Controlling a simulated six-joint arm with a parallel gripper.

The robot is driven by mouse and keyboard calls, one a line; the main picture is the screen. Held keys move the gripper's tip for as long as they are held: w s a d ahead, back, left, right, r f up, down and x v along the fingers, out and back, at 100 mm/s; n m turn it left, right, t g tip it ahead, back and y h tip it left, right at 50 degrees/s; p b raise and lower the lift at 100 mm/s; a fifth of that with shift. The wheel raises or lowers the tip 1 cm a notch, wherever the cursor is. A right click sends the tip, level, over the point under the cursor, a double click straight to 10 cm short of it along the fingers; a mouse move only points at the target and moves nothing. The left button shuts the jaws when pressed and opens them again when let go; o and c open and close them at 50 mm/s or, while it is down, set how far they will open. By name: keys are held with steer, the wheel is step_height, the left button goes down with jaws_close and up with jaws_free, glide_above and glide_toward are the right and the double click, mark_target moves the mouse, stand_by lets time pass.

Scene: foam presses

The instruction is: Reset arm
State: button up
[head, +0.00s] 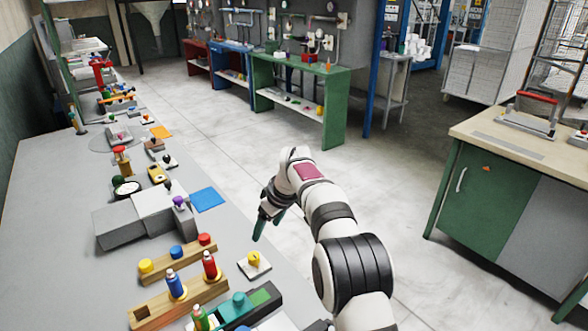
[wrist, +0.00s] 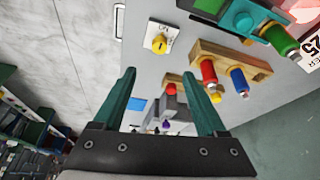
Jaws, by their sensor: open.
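My gripper (head: 268,222) hangs off the right edge of the long grey table, over the floor, in the head view. Its green fingers show in the wrist view (wrist: 165,100), spread apart with nothing between them. The white and black arm reaches up from the bottom of the head view.
Wooden blocks with a red bottle (head: 210,266) and a blue bottle (head: 174,283) stand on the table (head: 60,220). Grey blocks (head: 118,227) and a blue sheet (head: 208,199) lie farther back. A green cabinet (head: 490,193) stands at right. The floor between is clear.

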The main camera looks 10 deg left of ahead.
steer(key=s+d+r+m, duration=0.7)
steer(key=s+d+r, duration=0.2)
steer(key=s+d, duration=0.4)
steer(key=s+d+f+m+g, duration=0.1)
steer(key=s+d+m, duration=0.1)
steer(key=s, duration=0.7)
steer(key=s+d+f+m+h, duration=0.1)
steer(key=s+d+f+m, duration=0.1)
steer(key=s, duration=0.8)
steer(key=s+d+f+m+g, duration=0.1)
steer(key=s+m, duration=0.4)
steer(key=s, duration=0.5)
steer(key=shift+d+f+m+g+h, duration=0.35)
steer(key=shift+d+f, duration=0.2)
steer(key=shift+d, duration=0.7)
